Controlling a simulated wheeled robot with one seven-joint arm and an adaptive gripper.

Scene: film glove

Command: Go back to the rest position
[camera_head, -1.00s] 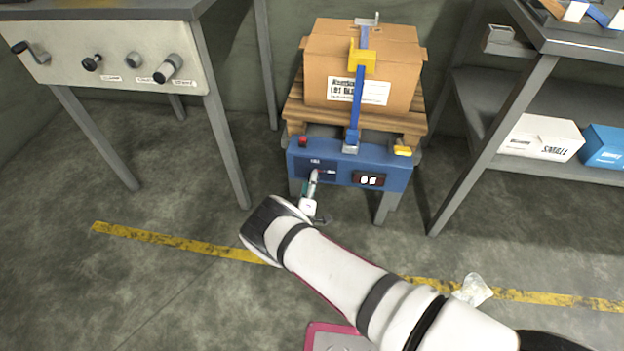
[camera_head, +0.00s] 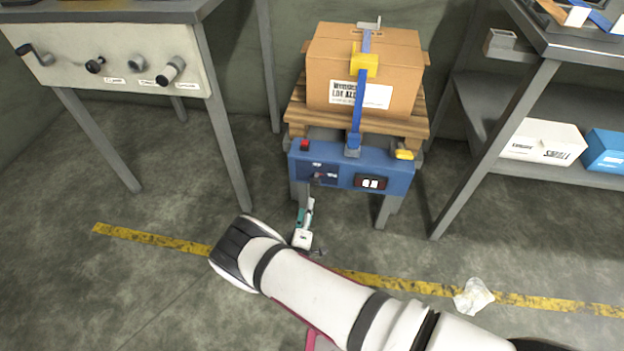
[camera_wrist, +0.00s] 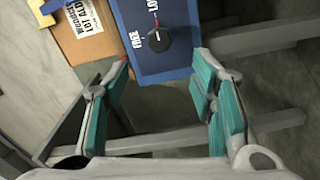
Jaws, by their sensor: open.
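My gripper (camera_wrist: 160,105) is open in the wrist view, its teal-padded fingers spread wide with nothing between them. In the head view my gripper (camera_head: 303,220) hangs in front of and below the blue control panel (camera_head: 343,166), apart from it. The wrist view shows a black rotary knob (camera_wrist: 159,40) on the blue panel (camera_wrist: 148,65), just beyond the fingertips. Text beside the knob reads "LO" and "FREE". My white arm reaches in from the lower right of the head view.
A cardboard box (camera_head: 400,62) sits on a wooden pallet (camera_head: 415,124) behind the panel, under a blue strap (camera_head: 357,115). A bench with knobs (camera_head: 110,60) stands left, a shelf (camera_head: 480,110) right. Crumpled plastic (camera_head: 473,297) lies on the floor by the yellow line (camera_head: 550,299).

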